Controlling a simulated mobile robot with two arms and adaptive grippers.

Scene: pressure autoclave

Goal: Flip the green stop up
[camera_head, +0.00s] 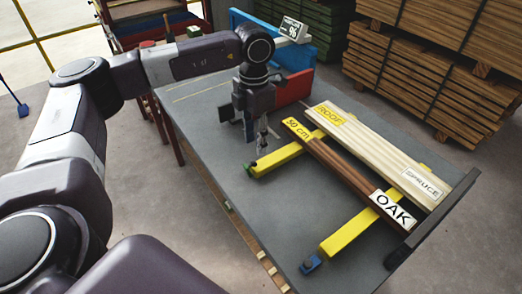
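The small green stop (249,169) sits at the left end of the far yellow bar (275,160) on the grey table (235,200). It is too small to tell whether it is up or down. My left gripper (259,143) points down just above and behind the green stop, close to the end of the yellow bar. I see no contact, and its fingers are too small to tell whether they are open. My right gripper is not in view.
A brown oak plank (345,172) and a pale spruce plank (375,152) lie across both yellow bars. A blue stop (311,263) is on the near bar (348,232). A dark rail (434,218) edges the table's right end. Red and blue panels (291,88) stand behind.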

